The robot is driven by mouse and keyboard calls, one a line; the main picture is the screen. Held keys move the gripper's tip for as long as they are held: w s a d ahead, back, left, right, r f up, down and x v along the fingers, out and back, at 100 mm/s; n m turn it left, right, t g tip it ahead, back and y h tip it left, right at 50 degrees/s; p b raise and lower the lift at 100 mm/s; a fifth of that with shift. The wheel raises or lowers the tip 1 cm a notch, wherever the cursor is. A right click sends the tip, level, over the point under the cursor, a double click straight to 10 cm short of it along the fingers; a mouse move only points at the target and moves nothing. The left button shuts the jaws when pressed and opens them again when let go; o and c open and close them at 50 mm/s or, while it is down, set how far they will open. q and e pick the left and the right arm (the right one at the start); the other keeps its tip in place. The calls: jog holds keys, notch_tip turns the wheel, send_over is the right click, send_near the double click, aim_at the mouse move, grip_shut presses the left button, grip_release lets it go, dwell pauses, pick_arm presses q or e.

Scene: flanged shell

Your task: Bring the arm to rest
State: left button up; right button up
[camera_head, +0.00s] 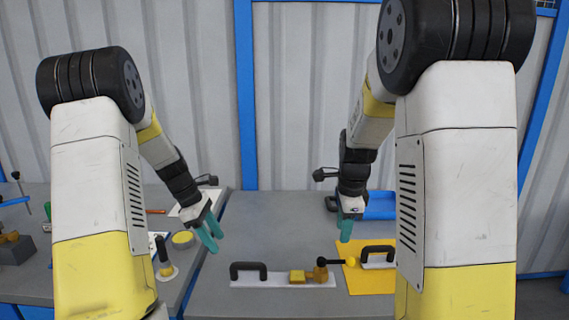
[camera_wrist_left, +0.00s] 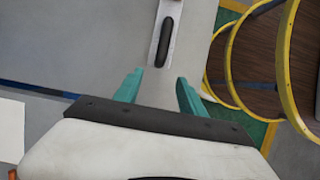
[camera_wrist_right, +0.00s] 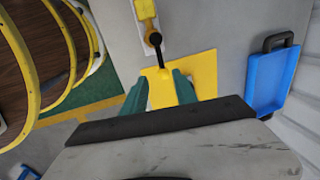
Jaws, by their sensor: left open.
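My left gripper (camera_head: 215,242) hangs above the left part of the grey table, its teal fingers apart and empty; they also show spread in the left wrist view (camera_wrist_left: 157,75). My right gripper (camera_head: 345,236) points down over the right part of the table near a yellow sheet (camera_head: 372,284). In the right wrist view (camera_wrist_right: 155,82) its teal fingers stand apart, with the yellow sheet seen in the gap below. I see nothing held in either gripper.
A white plate with a black handle (camera_head: 249,267) and yellow blocks (camera_head: 298,277) lies on the table (camera_head: 275,220). A black rod (camera_head: 337,261) reaches over the yellow sheet. A blue tray (camera_wrist_right: 268,80) lies behind. Left stand a yellow disc (camera_head: 183,239) and tools.

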pick_arm(q)
jog(key=s+d+r+m+t+y, duration=0.1)
jog(key=s+d+r+m+t, duration=0.25)
jog(key=s+r+m, duration=0.9)
jog(key=s+d+r+m+t, duration=0.1)
jog(key=s+r+m, duration=0.2)
jog(key=s, duration=0.2)
jog(key=s+d+r+m+t+y, duration=0.1)
jog(key=s+r+m, duration=0.2)
jog(key=s, duration=0.3)
jog(key=shift+d+r+t, duration=0.2)
jog(key=shift+t, duration=0.15)
pick_arm(e)
jog(key=s+r+n+t+y, duration=0.1)
jog(key=s+r+n+t, duration=0.1)
jog(key=s+r+n, duration=0.4)
jog(key=s+a+r+n+t+y, duration=0.1)
jog(key=s+r+n+t, duration=0.1)
jog(key=s+r+n, duration=0.5)
jog(key=s+n, duration=0.5)
jog(key=s, duration=0.2)
jog(key=shift+s+a+n, duration=0.25)
jog(key=shift+s+n, duration=0.05)
jog(key=shift+s, duration=0.05)
pick_arm(q)
jog(key=shift+s, duration=0.1)
pick_arm(e)
jog(key=shift+r, duration=0.1)
